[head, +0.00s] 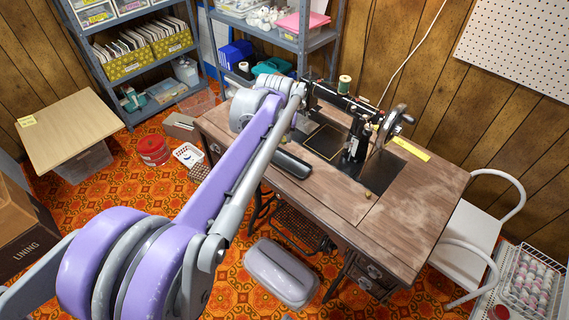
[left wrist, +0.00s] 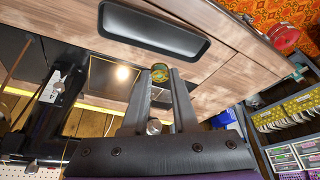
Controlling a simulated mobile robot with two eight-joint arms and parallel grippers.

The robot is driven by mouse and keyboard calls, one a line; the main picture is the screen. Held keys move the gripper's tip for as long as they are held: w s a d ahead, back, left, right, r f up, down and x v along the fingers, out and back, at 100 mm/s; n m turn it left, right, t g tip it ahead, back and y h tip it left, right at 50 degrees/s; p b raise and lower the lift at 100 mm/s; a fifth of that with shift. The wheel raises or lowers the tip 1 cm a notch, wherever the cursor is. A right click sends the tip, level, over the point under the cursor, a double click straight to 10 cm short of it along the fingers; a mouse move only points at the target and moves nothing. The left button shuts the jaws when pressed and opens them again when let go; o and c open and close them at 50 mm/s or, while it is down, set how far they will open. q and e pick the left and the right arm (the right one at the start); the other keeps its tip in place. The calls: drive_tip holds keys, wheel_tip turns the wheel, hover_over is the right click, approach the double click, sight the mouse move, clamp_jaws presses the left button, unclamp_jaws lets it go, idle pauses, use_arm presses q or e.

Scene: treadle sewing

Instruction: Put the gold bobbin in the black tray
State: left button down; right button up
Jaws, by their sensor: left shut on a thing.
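The gold bobbin (left wrist: 160,73) is between the fingertips of my left gripper (left wrist: 161,77) in the left wrist view. The fingers are shut on it. The black tray (left wrist: 152,27) lies just beyond the fingertips on the wooden table top; it looks empty and the bobbin is outside it. In the head view the tray (head: 292,166) is at the table's near left edge, partly behind my left arm. The bobbin cannot be made out there, and my left fingers are mostly hidden behind the arm. My right gripper is not in view.
The black sewing machine (head: 355,138) with its handwheel (head: 397,120) stands right of my left arm on the table (head: 400,215). A green thread spool (head: 344,85) is on top. A yellow strip (head: 408,149) lies behind. The front right table top is clear.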

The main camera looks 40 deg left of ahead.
sight(284, 160)
use_arm(q)
wheel_tip(284, 160, down, 8)
drive_tip(key=shift+f+b, duration=0.25)
drive_tip(key=shift+b, duration=0.7)
drive_tip(key=c, duration=0.7)
unclamp_jaws()
drive_tip(key=shift+r, duration=0.1)
drive_tip(key=p+v, duration=0.3)
drive_tip(key=v, duration=0.9)
drive_tip(key=s+d+f+m, duration=0.1)
drive_tip(key=s+d+f, duration=0.3)
drive_tip(key=s+d, duration=0.2)
drive_tip(key=s+d+f+m+h, duration=0.1)
drive_tip(key=s+d+f+m, duration=0.1)
drive_tip(key=s+d+f, duration=0.2)
drive_tip(key=s+d+f+m+h, duration=0.1)
drive_tip(key=s+d+f, duration=0.3)
drive_tip(key=s+d, duration=0.4)
drive_tip(key=shift+s+d+m+t, duration=0.15)
drive_tip(key=shift+s+m+t, duration=0.05)
drive_tip(key=shift+s+m, duration=0.2)
drive_tip(key=shift+s+d+m+t, duration=0.2)
drive_tip(key=shift+s+m, duration=0.1)
drive_tip(key=shift+s, duration=0.2)
